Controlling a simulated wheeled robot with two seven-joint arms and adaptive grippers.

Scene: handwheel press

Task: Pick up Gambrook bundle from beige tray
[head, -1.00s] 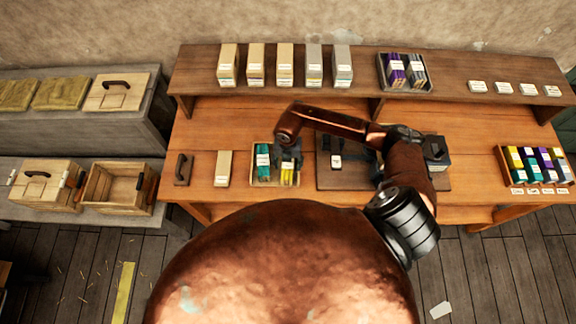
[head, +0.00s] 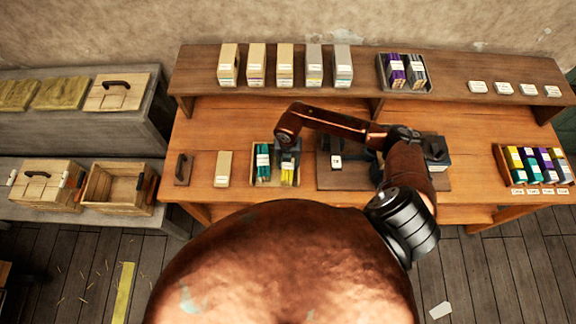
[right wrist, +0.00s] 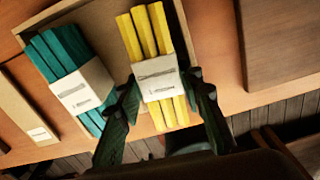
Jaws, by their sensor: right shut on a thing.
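The beige tray (head: 254,181) stands on the workbench left of the dark board and holds a teal bundle (head: 263,161) in its left half. A yellow bundle of sticks with a white paper band (head: 288,176) is at the tray's right half. My right gripper (head: 288,158) is shut on the yellow bundle. In the right wrist view its fingers (right wrist: 168,90) press both sides of the white band on the yellow bundle (right wrist: 146,35), beside the teal bundle (right wrist: 62,52). Band lettering is too small to read, and I cannot tell whether the bundle is clear of the tray floor. My left gripper is out of view.
A beige block (head: 223,169) stands left of the tray. A dark board (head: 345,180) with devices lies to its right, under my arm. A raised shelf (head: 300,91) runs behind with boxes and another tray. A rack of coloured bundles (head: 537,165) stands far right.

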